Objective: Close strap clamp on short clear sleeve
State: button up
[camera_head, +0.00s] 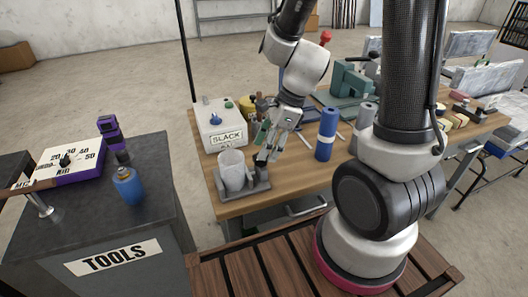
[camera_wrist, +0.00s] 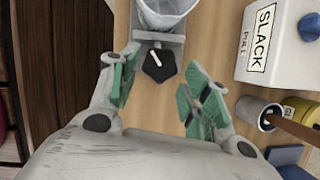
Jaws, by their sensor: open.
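The short clear sleeve (camera_head: 233,168) stands upright in a grey clamp base (camera_head: 258,190) on the left front corner of the wooden workbench. In the wrist view the sleeve (camera_wrist: 168,14) is cut off by the top edge. A dark knob-like piece (camera_wrist: 158,65) with a white mark sits on the near end of the base. My gripper (camera_head: 267,152) is open and empty just right of the sleeve. In the wrist view the dark piece shows in the gap between my fingertips (camera_wrist: 157,77). I cannot tell the strap itself or whether it is closed.
A white box marked SLACK (camera_head: 218,124) stands behind the sleeve. A blue cylinder (camera_head: 326,134) stands right of my gripper, with a green machine (camera_head: 350,80) farther back. A grey TOOLS cabinet (camera_head: 110,225) is at the left, across a gap.

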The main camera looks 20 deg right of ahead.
jog(key=v, duration=0.9)
jog(key=shift+r, duration=0.2)
